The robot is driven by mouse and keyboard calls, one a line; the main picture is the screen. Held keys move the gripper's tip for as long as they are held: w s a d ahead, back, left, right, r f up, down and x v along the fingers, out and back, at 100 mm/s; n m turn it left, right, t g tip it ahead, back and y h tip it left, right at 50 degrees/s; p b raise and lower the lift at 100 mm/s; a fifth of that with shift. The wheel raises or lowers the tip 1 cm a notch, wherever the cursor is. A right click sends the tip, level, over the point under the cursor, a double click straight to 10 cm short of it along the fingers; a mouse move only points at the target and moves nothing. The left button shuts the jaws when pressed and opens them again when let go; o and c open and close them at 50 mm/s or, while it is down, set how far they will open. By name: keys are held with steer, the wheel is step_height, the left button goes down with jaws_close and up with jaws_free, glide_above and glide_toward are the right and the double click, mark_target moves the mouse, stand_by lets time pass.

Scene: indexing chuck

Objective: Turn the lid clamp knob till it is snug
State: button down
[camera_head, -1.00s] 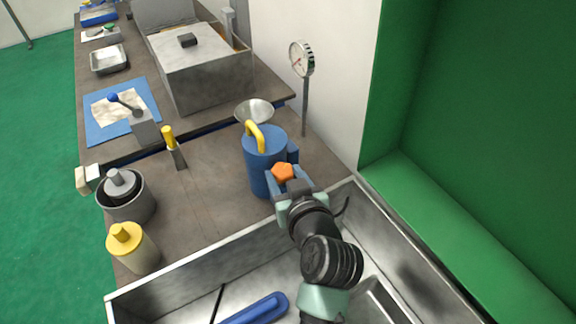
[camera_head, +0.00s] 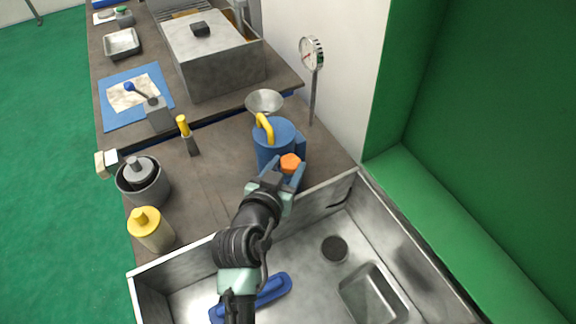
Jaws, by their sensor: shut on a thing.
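The orange lid clamp knob (camera_head: 290,164) sits at the front right side of a blue canister (camera_head: 268,152), near its lid. The canister stands upright on the brown worktop just behind the sink and has a yellow handle (camera_head: 264,126) on top. My gripper (camera_head: 284,174) reaches it from the front, below left. The knob's underside and the finger contact are hidden. The picture does not show how tight the knob is.
A steel sink (camera_head: 335,285) with a blue brush-like tool (camera_head: 252,298) lies in front. A dial gauge on a post (camera_head: 312,55) and a funnel-like bowl (camera_head: 265,101) stand behind the canister. Yellow-topped bottle (camera_head: 150,230) and grey pot (camera_head: 143,182) stand left.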

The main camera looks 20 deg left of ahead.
steer(key=shift+a+f+m+h, duration=0.1)
steer(key=shift+m+h, duration=0.2)
steer(key=shift+m, duration=0.1)
steer(key=shift+c, duration=1.3)
jaws_free()
steer(key=shift+n, duration=0.4)
